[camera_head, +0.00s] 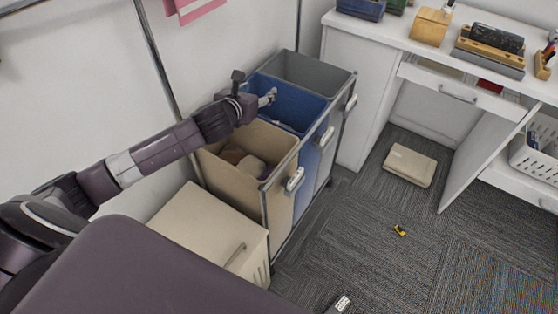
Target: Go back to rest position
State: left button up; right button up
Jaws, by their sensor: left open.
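My left arm reaches in from the left, and its gripper (268,97) is over the blue hamper bin (314,139), the middle one of three. The fingers are small in the picture and look open, with nothing seen between them. Something pale lies inside the blue bin, mostly hidden by its wall. My right gripper cannot be made out; only a small pale and dark piece shows at the bottom edge.
The hamper also has a beige bin (282,207) holding cloths and a grey bin (310,72). A beige cabinet (205,225) stands in front. A white desk (408,42) is at the right. A box (410,165) and a small yellow item (400,230) lie on carpet.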

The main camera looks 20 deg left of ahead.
pick_arm(q)
jog(key=shift+s+r, duration=0.15)
jog(key=shift+s, duration=0.25)
